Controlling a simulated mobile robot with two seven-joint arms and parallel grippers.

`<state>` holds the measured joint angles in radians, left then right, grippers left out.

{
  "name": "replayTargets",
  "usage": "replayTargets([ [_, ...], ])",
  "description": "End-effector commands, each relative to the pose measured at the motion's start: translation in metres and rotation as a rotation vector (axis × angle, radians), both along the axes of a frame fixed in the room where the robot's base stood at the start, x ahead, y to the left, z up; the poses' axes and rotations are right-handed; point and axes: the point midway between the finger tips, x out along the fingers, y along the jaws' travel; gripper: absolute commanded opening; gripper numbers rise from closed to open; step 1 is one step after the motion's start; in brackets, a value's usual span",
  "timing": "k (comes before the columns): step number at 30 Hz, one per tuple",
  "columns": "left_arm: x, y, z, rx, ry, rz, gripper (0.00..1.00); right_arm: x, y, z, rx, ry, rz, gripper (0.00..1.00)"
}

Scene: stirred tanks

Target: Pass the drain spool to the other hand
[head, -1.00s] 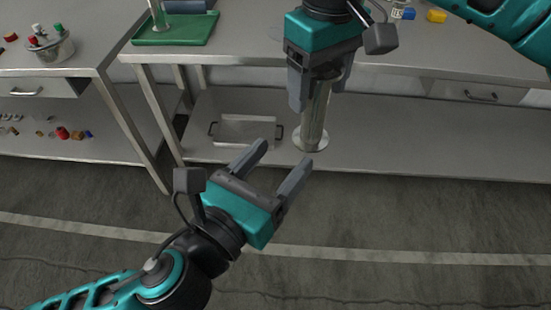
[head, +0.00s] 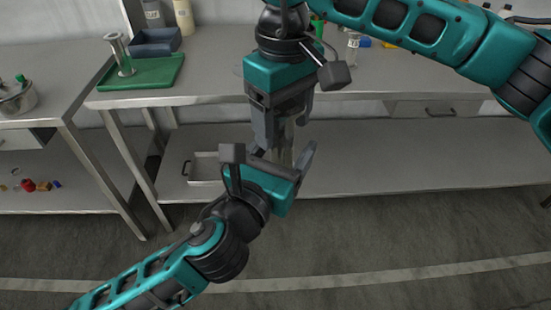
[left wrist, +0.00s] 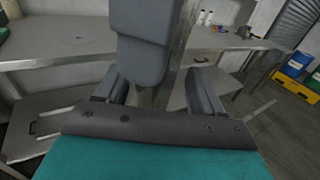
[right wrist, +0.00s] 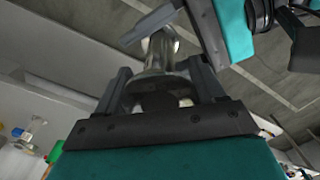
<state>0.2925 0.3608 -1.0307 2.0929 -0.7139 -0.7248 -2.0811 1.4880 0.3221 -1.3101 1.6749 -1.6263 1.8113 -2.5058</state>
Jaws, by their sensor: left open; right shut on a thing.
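The drain spool (head: 284,143) is a grey metal tube with round flanges, hanging upright below my right gripper (head: 285,125). The right gripper is shut on its upper part; the right wrist view shows the spool (right wrist: 160,55) running out from between the fingers. My left gripper (head: 283,158) is open just below the right one, its fingers pointing up on either side of the spool's lower part. Whether they touch it cannot be told. The lower end is hidden behind the left gripper in the head view. In the left wrist view the right gripper's finger blocks much of the spool.
A steel bench (head: 350,85) with a lower shelf (head: 400,167) stands behind the grippers. A metal pot (head: 15,97) stands on the left bench. The floor in front is clear.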

Motion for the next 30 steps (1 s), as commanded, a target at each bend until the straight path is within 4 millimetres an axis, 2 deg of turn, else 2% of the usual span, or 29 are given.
replayTargets([
  [10, 0.0028, -0.0014, -0.0003, 0.0, 0.001, 0.0, 0.67, 0.0001, 0.0002, 0.0005, 0.001, -0.001, 0.0, 0.31],
  [29, 0.0003, -0.0039, 0.0003, -0.003, 0.001, -0.009, 0.07, 0.0005, 0.0017, 0.0009, 0.007, -0.005, 0.001, 0.31],
  [30, 0.0002, -0.0041, 0.0012, -0.004, -0.001, -0.01, 0.06, 0.0006, 0.0018, 0.001, 0.007, -0.005, 0.001, 0.72],
])
